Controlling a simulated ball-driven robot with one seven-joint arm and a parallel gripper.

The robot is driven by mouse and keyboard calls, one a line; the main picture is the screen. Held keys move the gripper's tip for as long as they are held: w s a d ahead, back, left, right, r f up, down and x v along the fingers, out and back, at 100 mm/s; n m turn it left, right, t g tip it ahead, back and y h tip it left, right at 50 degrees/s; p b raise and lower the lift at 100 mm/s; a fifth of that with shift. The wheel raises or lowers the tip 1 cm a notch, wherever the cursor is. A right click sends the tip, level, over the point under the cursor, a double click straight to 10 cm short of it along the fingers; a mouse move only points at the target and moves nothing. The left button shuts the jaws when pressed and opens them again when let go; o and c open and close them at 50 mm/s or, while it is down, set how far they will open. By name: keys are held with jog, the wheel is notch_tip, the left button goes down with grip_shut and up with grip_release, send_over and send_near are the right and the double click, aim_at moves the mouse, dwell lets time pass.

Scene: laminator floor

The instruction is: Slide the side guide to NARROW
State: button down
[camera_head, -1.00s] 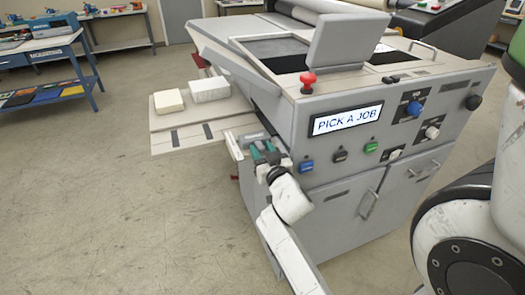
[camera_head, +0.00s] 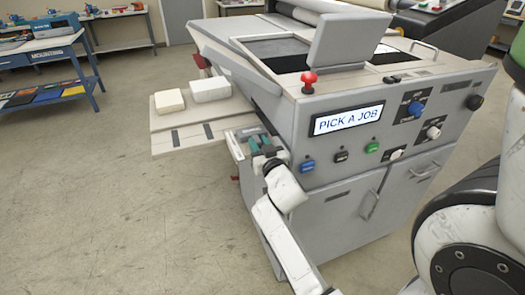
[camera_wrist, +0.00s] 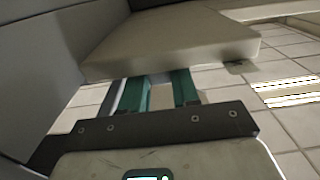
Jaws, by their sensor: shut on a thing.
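The side guide sits at the left front corner of the grey laminator (camera_head: 340,195), by the near end of the pale feed table (camera_head: 215,130). A light rail (camera_head: 234,147) and a small grey labelled strip (camera_head: 250,131) show there. My gripper (camera_head: 258,144), with teal fingers, is at this corner and shut on the guide; the fingers cover most of it. In the wrist view, the two teal fingers (camera_wrist: 160,94) stand a little apart. Their tips pass beneath the edge of the pale board (camera_wrist: 175,45), so the gripped part is hidden. The guide's markings cannot be read.
Two pale blocks (camera_head: 190,94) lie on the feed table. A blue workbench (camera_head: 48,70) stands at far left. The floor at left is clear.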

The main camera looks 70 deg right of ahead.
jog(key=shift+w+d+r, duration=0.1)
jog(key=shift+w+d, duration=0.2)
jog(key=c, duration=0.9)
grip_release()
jog(key=shift+d, duration=0.15)
jog(key=shift+b+v, duration=1.35)
jog(key=shift+v, duration=4.05)
